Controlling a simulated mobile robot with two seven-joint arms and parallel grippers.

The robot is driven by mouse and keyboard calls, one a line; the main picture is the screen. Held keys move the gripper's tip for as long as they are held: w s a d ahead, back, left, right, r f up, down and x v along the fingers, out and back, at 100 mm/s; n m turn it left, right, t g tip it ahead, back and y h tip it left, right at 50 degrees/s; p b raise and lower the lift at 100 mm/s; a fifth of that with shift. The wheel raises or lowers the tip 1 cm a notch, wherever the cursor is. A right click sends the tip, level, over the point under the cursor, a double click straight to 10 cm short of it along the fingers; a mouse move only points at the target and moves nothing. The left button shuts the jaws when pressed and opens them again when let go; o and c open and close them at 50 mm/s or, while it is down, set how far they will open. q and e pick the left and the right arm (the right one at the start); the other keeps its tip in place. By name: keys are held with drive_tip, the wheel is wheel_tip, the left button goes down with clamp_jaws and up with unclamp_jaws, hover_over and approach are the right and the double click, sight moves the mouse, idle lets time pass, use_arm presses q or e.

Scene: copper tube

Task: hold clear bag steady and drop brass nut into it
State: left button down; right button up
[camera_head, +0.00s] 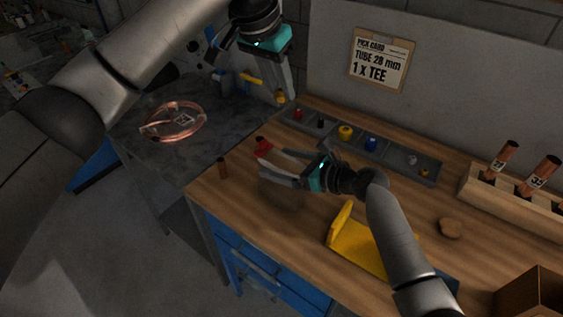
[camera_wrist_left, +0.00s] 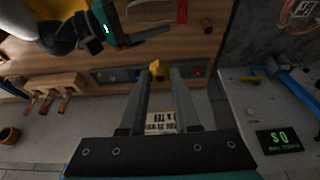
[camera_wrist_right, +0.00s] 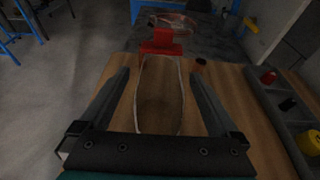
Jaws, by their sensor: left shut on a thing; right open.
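My left gripper (camera_head: 279,92) is high above the back left of the bench, fingers pointing down. It is shut on the small yellow brass nut (camera_wrist_left: 156,68), which shows at its fingertips; the nut also shows in the head view (camera_head: 281,99). The clear bag (camera_wrist_right: 160,95) shows in the right wrist view as a pale see-through outline, with a red piece (camera_wrist_right: 160,44) at its far end. My right gripper (camera_wrist_right: 160,88) is open low over the bench, one finger on each side of the bag, with gaps visible.
A divided grey tray (camera_head: 402,163) with small coloured parts runs along the back. A wooden rack (camera_head: 474,190) with copper tubes is right. A yellow tool (camera_head: 357,250) lies near the front. A short copper piece (camera_head: 222,168) stands at the left edge. A copper coil (camera_head: 172,121) lies on the side table.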

drive_tip(key=shift+c, duration=0.4)
drive_tip(key=c, duration=1.4)
use_arm(q)
wheel_tip(320, 180, down, 13)
idle(0.9)
drive_tip(key=c, duration=0.6)
unclamp_jaws()
drive_tip(key=shift+o, duration=0.2)
drive_tip(key=v, duration=1.2)
